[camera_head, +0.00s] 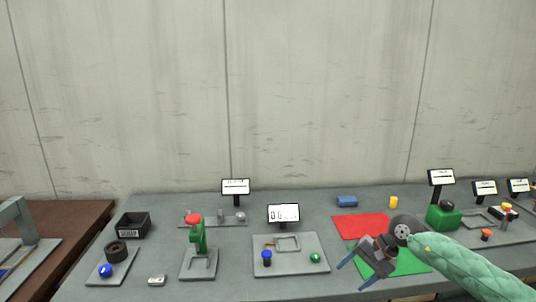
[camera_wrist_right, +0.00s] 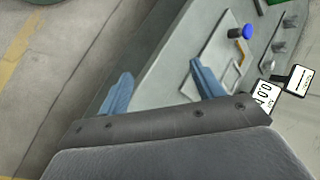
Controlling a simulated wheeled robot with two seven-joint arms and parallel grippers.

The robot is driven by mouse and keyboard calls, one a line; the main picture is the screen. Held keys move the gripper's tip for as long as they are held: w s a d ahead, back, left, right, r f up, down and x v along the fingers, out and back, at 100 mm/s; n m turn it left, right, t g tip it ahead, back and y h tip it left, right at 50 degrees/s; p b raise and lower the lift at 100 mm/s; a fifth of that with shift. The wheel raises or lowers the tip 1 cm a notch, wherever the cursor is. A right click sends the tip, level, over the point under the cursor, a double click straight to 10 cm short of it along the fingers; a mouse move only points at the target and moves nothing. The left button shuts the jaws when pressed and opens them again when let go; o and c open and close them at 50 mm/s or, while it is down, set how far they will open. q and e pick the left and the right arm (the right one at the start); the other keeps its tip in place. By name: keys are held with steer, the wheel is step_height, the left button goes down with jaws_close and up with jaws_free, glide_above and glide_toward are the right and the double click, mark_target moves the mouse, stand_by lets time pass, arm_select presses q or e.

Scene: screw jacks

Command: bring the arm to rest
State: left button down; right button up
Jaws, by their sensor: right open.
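My right arm, with a green sleeve, comes in from the lower right in the head view. My right gripper (camera_head: 354,276) is above the front of the grey table, beside the green mat (camera_head: 408,263). Its two blue fingers are apart with nothing between them. The right wrist view also shows the open gripper (camera_wrist_right: 161,69), with table surface and floor beyond. The gripper and forearm hide part of the green mat. My left gripper is in neither view.
A green jack with a red top (camera_head: 197,235) stands on a plate at left. A plate with blue and green knobs (camera_head: 290,264) lies left of the gripper. A red mat (camera_head: 360,226) is behind it. A black bin (camera_head: 133,225) and several small displays stand farther off.

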steer(key=s+a+r+m+t+y, duration=0.35)
steer(key=a+m+t+y, duration=0.25)
steer(key=a+m, duration=0.3)
steer(key=s+a+r+m+t+y, duration=0.2)
steer(key=a+r+m+t+y, duration=0.3)
steer(key=a+m, duration=0.5)
steer(key=s+d+f+m+t+h, duration=0.15)
steer(key=d+f+m+h, duration=0.4)
steer(key=m, duration=0.65)
steer(key=s+d+f+m+t+h, duration=0.1)
steer(key=s+d+f+m+h, duration=0.2)
steer(key=d+f+m+h, duration=0.55)
steer(key=s+d+f+m+t+h, duration=0.1)
steer(key=s+f+m+h, duration=0.3)
steer(key=m, duration=1)
steer(key=s+f+m+g, duration=0.5)
steer(key=s+f+g, duration=0.1)
steer(key=s, duration=0.5)
steer(key=s+f+m+g, duration=0.6)
steer(key=s, duration=0.5)
steer(key=s+a+f+g, duration=0.1)
steer(key=s+f, duration=0.1)
steer(key=f, duration=1.6)
steer(key=s+a+f+g, duration=0.1)
steer(key=s+a+f, duration=0.1)
steer(key=f, duration=1.6)
steer(key=shift+s+f, duration=0.2)
steer(key=shift+s, duration=0.4)
steer(key=shift+n, duration=0.25)
